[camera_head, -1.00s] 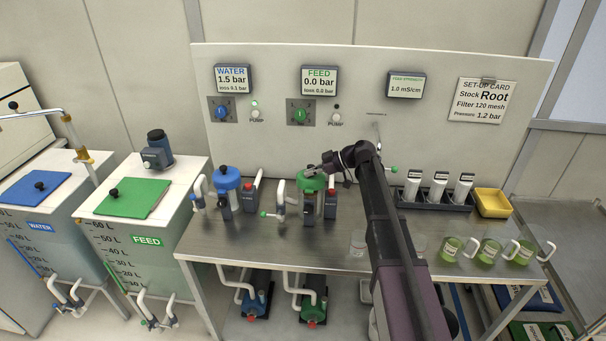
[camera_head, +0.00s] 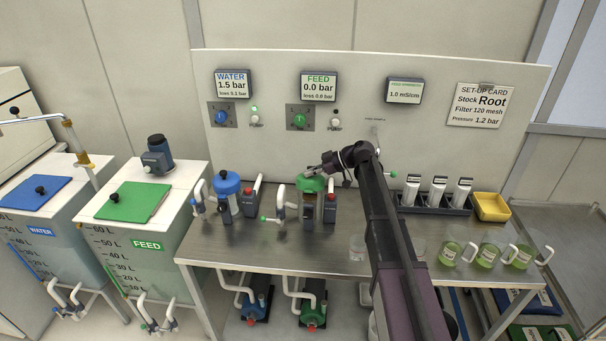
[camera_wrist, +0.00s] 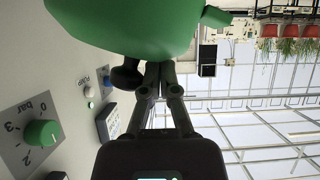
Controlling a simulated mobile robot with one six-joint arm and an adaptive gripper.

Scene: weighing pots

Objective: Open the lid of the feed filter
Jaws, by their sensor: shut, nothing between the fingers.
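The feed filter stands on the steel bench in the head view, with a green lid (camera_head: 311,184) on top. In the wrist view the green lid (camera_wrist: 125,25) fills the top of the picture, close to the fingers. A dark round knob (camera_wrist: 127,76) shows beside the fingers, just under the lid's edge. My gripper (camera_head: 311,171) is at the lid in the head view, reaching in from the right. Its fingers (camera_wrist: 160,68) are shut together with nothing between them. I cannot tell whether the fingertips touch the lid.
The blue-lidded water filter (camera_head: 227,182) stands to the left on the bench (camera_head: 262,250). A dark rack of white holders (camera_head: 436,200), a yellow tray (camera_head: 492,206) and several green cups (camera_head: 488,254) are to the right. The panel (camera_head: 270,85) rises behind.

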